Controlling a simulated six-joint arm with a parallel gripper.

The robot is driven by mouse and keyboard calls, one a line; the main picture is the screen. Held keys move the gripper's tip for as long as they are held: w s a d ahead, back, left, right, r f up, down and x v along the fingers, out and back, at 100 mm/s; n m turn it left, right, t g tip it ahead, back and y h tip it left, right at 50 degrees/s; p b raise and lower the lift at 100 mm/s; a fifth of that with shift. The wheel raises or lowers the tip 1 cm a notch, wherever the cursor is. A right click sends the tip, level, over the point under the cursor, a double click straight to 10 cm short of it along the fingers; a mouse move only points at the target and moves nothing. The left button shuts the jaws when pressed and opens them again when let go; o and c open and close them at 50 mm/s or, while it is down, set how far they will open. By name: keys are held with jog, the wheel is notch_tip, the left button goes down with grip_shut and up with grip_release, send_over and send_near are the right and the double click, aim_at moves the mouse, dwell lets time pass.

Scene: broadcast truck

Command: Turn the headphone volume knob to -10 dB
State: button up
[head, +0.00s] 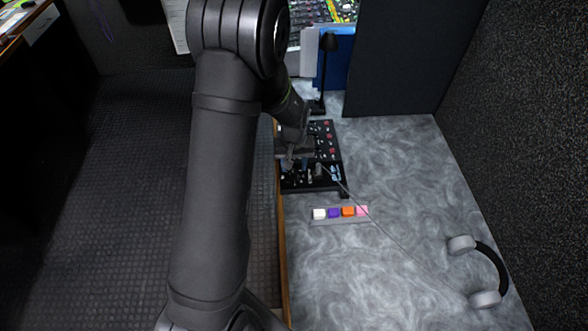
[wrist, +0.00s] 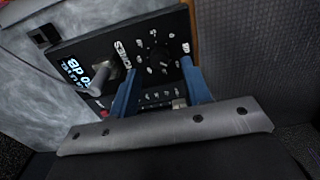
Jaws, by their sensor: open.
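The black control panel (head: 330,155) stands on the desk beside the left edge, with red buttons towards its back. My gripper (head: 290,162) is over its near left part. In the wrist view, my gripper (wrist: 160,68) is open, with one blue finger on each side of a dark dial area ringed by white scale marks. The headphone volume knob (wrist: 158,57) appears dark there between the fingertips; its pointer and any finger contact cannot be made out. A small lit display (wrist: 76,70) shows tilted text, seemingly ending in dB, too blurred to read surely.
A grey plug (wrist: 100,80) sticks up beside the display. Its cable runs across the desk to the headphones (head: 487,272). A strip of coloured keys (head: 340,213) lies in front of the panel. A thin black stand (head: 325,75) rises behind it. The right desk is mostly clear.

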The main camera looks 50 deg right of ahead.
aim_at(294, 174)
jog(key=shift+f, duration=1.5)
grip_shut()
